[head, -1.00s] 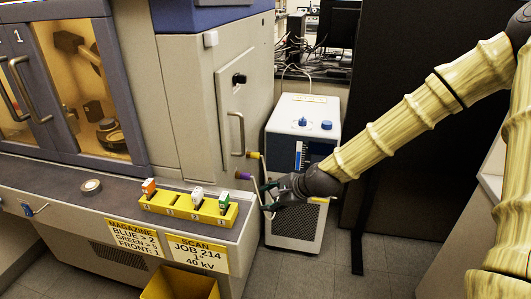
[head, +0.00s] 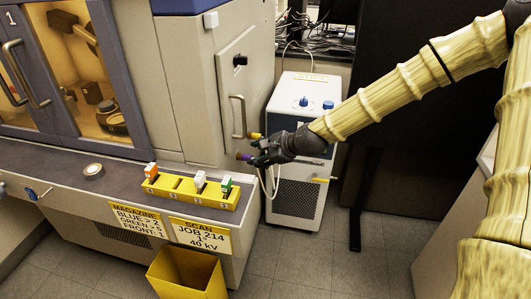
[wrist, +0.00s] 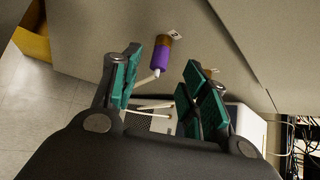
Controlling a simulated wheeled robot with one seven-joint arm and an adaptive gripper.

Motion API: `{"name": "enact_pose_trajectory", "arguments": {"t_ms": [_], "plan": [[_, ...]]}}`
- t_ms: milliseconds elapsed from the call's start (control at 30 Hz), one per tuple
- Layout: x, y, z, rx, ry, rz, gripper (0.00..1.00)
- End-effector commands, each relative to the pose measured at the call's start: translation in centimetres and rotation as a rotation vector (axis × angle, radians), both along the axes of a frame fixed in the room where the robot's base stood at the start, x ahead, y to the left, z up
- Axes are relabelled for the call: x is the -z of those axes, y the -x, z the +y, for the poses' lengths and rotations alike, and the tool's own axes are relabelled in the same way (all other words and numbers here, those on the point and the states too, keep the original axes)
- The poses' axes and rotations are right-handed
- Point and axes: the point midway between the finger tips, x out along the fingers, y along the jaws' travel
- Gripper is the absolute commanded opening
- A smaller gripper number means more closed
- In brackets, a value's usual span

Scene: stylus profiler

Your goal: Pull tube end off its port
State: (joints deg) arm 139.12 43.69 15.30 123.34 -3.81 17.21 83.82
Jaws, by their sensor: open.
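The purple tube end (head: 243,156) sits on a port on the cabinet's side wall. In the wrist view the purple sleeve (wrist: 160,52) is seated on a brass-coloured port, and a pale tube (wrist: 148,79) leaves its lower end. My gripper (head: 259,152) is open beside the purple tube end. In the wrist view its green-padded fingers (wrist: 163,82) stand apart, with the sleeve beyond them, seen between their tips. They do not appear to touch it. A second, yellow fitting (head: 256,135) is just above my gripper; its wrist view is mostly hidden behind the right finger.
A white and blue chiller unit (head: 296,155) stands right behind my gripper, with a tube hanging before it. The cabinet's door handle (head: 238,116) is close above. A yellow magazine (head: 190,189) sits on the ledge, with a yellow bin (head: 188,278) below. The floor at right is clear.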

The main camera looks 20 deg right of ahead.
Motion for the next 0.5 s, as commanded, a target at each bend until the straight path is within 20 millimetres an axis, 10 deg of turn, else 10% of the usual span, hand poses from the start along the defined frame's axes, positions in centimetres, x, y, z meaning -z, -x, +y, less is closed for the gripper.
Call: {"name": "enact_pose_trajectory", "arguments": {"t_ms": [500], "plan": [[3.0, -3.3, 1.7, 0.001, 0.001, 0.0, 0.44]]}}
